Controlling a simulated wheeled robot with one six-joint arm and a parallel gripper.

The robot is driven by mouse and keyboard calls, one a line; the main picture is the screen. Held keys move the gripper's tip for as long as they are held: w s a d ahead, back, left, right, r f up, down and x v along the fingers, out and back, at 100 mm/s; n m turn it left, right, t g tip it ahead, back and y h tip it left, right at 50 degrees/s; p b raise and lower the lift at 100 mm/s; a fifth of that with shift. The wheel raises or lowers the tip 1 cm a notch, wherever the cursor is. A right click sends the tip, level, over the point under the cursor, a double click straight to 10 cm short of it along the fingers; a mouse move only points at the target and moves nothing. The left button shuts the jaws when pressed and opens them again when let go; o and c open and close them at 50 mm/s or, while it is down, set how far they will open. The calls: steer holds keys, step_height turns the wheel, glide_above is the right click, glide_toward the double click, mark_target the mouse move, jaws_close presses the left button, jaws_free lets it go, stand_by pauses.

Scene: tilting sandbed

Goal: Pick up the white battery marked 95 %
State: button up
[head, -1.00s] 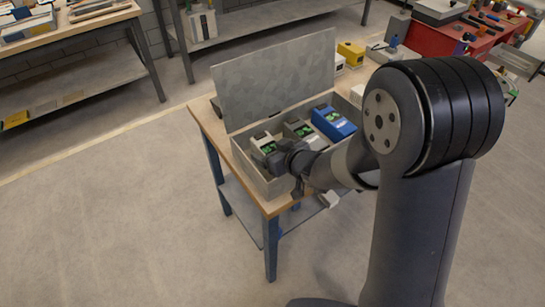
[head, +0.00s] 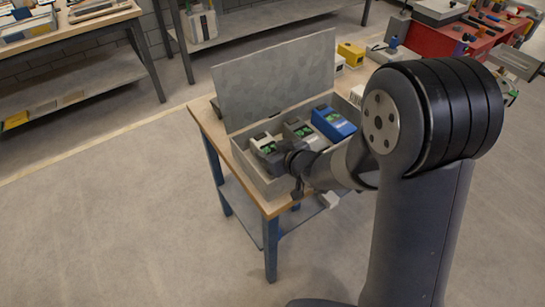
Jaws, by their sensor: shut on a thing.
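A grey open-topped box (head: 250,163) with its lid standing up behind stands on a wood-topped table. Inside at the left is a white battery (head: 262,142) with a green display; the display is too small to read. My gripper (head: 270,155) is down at the left part of the box, shut on this white battery. My wrist hides the battery's lower part and the fingertips. Another pale battery (head: 297,129) with a green display is in the middle of the box. A blue battery (head: 333,123) is at the right.
The raised lid (head: 275,80) stands along the box's back edge. A yellow block (head: 351,53) and other items are on the table behind, at the right. A red workbench (head: 480,45) is at the far right. The floor at the left is clear.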

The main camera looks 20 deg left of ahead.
steer(key=shift+c, duration=1.4)
steer(key=shift+r, duration=0.15)
jaws_close()
steer(key=shift+r, duration=0.1)
